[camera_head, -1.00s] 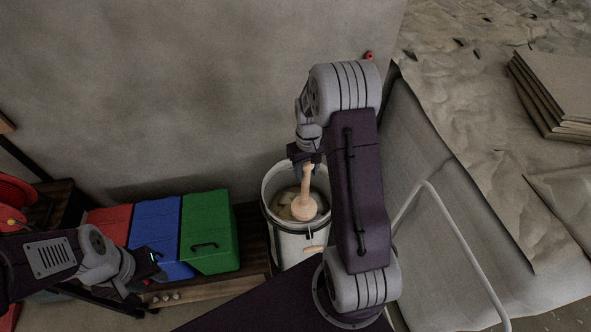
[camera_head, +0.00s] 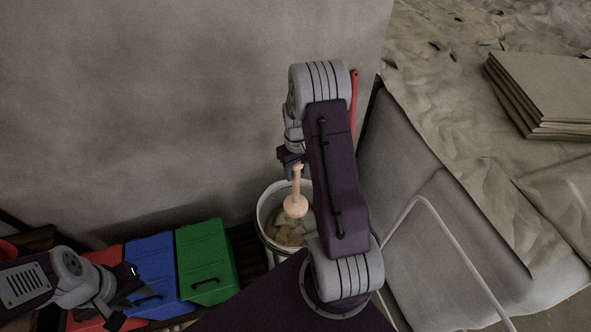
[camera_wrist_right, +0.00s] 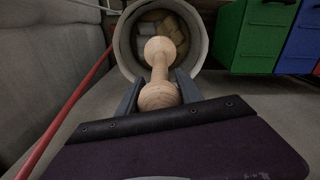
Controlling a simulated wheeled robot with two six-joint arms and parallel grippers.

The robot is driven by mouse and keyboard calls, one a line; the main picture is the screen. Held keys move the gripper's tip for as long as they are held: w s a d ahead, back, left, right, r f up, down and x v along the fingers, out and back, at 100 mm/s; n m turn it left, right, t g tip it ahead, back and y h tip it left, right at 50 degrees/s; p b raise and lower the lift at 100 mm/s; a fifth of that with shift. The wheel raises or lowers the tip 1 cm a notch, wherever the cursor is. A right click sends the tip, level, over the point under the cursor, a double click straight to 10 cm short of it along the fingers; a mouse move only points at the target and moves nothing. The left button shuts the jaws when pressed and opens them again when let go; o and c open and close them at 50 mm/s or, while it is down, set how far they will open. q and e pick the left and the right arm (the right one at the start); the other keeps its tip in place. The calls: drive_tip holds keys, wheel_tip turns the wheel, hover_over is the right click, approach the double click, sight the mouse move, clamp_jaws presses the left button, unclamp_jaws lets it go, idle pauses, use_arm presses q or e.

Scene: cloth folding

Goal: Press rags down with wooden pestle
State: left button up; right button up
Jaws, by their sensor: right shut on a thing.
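The wooden pestle (camera_head: 296,206) is pale, with a round knob at its lower end. My right gripper (camera_head: 294,164) is shut on its upper end and holds it over the white bucket (camera_head: 264,228). In the right wrist view the pestle (camera_wrist_right: 160,70) points from my fingers (camera_wrist_right: 158,92) toward the bucket mouth (camera_wrist_right: 123,48). The rags (camera_head: 284,238) are tan and pale, lying inside the bucket; they also show in the right wrist view (camera_wrist_right: 182,32). The knob appears apart from them. My left gripper (camera_head: 122,288) is over the lidded bins; its jaw opening is unclear.
Red (camera_head: 88,318), blue (camera_head: 152,262) and green (camera_head: 205,255) bins stand left of the bucket. A red pole (camera_head: 355,95) leans behind my right arm. A grey padded seat (camera_head: 450,250) with a white tube frame is at the right. A wall rises behind.

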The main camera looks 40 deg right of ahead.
sight(295, 192)
drive_tip(key=f+b, duration=0.3)
drive_tip(key=f, duration=0.1)
drive_tip(key=f+b, duration=0.3)
drive_tip(key=f, duration=0.1)
drive_tip(key=f+b, duration=0.3)
drive_tip(key=f, duration=0.1)
drive_tip(key=shift+w+f+b, duration=0.3)
drive_tip(key=shift+b, duration=0.1)
drive_tip(key=shift+f+b, duration=0.4)
drive_tip(key=shift+f, duration=0.1)
